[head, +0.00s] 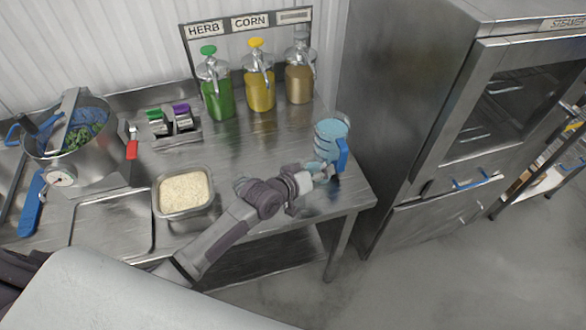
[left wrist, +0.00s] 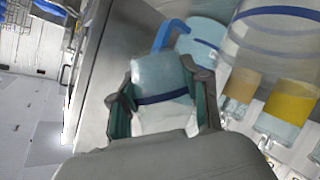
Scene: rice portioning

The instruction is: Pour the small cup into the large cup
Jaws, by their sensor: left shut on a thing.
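The large cup (head: 331,133) is a clear, blue-striped jug with a blue handle, standing near the table's right end; its handle (left wrist: 165,35) also shows in the left wrist view. My left gripper (head: 318,173) is in front of it, close by. In the left wrist view its fingers (left wrist: 163,100) are shut on the small cup (left wrist: 160,76), which is pale blue with a dark blue band. The small cup's contents are not visible. I cannot tell whether the two cups touch. My right gripper is not in view.
Green, yellow (head: 259,92) and tan bottles stand behind the large cup. A metal pan of grain (head: 184,216), a pot (head: 75,168) and small spice boxes are left on the table. A steel steamer cabinet (head: 400,120) stands right, past the table edge.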

